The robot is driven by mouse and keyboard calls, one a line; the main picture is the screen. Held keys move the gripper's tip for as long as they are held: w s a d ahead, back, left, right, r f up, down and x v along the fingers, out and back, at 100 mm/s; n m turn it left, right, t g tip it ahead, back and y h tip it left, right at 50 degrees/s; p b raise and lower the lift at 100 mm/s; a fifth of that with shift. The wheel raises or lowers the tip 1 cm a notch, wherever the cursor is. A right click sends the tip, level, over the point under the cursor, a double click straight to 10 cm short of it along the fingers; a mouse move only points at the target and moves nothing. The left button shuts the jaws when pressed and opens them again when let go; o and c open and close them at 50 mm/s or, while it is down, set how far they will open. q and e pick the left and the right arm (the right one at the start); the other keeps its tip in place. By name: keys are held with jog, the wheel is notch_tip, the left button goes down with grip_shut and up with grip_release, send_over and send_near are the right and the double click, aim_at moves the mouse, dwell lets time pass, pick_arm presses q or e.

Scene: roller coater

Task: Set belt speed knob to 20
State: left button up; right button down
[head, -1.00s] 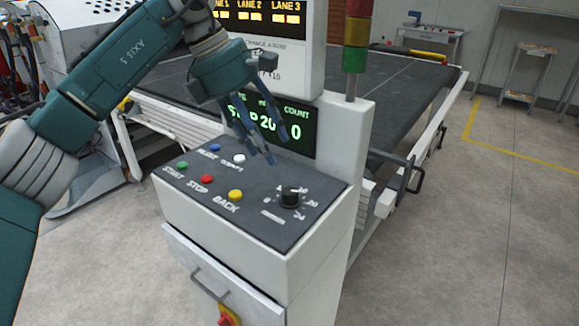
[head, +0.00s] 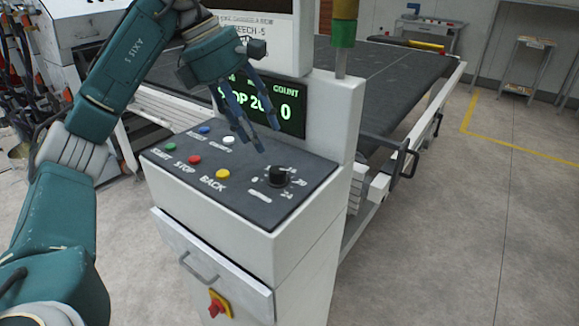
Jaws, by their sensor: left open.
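The belt speed knob (head: 278,176) is a black round dial on the right part of the dark sloped panel (head: 235,203), with small numbers around it. My left gripper (head: 267,140) comes down from the upper left. Its blue fingers are apart and empty, with the tips above the panel, a little behind and left of the knob. They do not appear to touch it. The green-lit display (head: 293,116) behind them reads STOP, 20 and 0, partly covered by the fingers. My right gripper is not in view.
Green (head: 170,147), red (head: 194,160), yellow (head: 222,174), blue and white buttons sit left of the knob. A signal tower (head: 344,33) rises behind the panel. A red switch (head: 217,305) is low on the cabinet. The wide belt bed (head: 395,75) lies behind; the floor at right is clear.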

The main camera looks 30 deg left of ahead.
aim_at(277, 169)
pick_arm(q)
jog(key=x, duration=0.9)
jog(key=shift+a, duration=0.1)
jog(key=c, duration=1.1)
